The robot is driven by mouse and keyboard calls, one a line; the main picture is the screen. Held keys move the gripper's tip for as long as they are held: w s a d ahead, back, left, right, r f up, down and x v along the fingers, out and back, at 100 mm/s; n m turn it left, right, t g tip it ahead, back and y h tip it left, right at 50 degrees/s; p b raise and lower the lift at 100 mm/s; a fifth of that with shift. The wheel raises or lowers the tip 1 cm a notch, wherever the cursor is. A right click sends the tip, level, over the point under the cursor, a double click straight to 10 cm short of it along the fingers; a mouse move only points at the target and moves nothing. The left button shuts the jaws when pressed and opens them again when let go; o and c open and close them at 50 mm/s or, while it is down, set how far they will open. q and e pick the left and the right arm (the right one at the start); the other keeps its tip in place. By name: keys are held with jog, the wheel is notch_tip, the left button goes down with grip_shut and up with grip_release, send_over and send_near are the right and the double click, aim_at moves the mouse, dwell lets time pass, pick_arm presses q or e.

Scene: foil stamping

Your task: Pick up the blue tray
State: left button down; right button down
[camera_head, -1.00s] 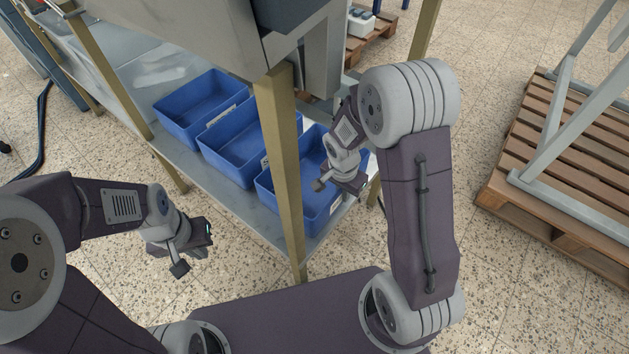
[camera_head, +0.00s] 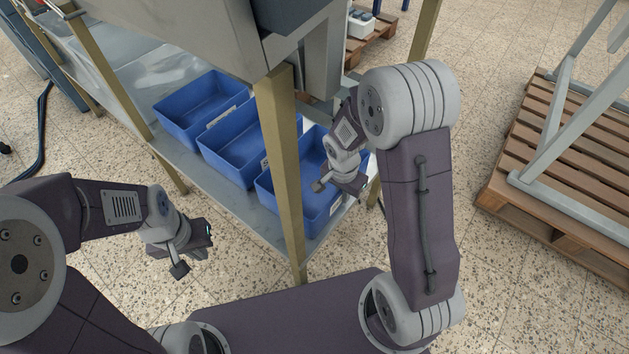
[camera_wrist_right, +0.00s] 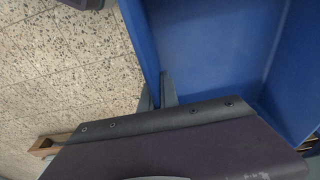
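Three blue trays stand in a row on the metal shelf. The nearest blue tray (camera_head: 273,192) is partly hidden by a table leg and my right arm. My right gripper (camera_head: 358,187) is at this tray's right side. In the right wrist view its fingers (camera_wrist_right: 157,92) sit on either side of the tray wall (camera_wrist_right: 143,40), one inside and one outside, close against it. The tray's inside (camera_wrist_right: 215,45) looks empty there. My left gripper (camera_head: 207,233) hangs in front of the shelf, apart from the trays; its fingers are too small to read.
The middle tray (camera_head: 240,150) and far tray (camera_head: 200,105) stand close beside the nearest one. A tan table leg (camera_head: 284,160) rises in front of the shelf (camera_head: 225,205). A wooden pallet (camera_head: 540,185) with a grey frame lies at right. Speckled floor lies between.

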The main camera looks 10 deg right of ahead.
jog(key=shift+r, duration=0.1)
dwell(0.6)
notch_tip(320, 180, up, 5)
jog(key=p, duration=0.4)
jog(key=s+d+r+p, duration=0.5)
jog(key=s+d, duration=0.1)
jog(key=d, duration=0.3)
jog(key=shift+s+d+r, duration=0.3)
jog(key=shift+d+r, duration=0.1)
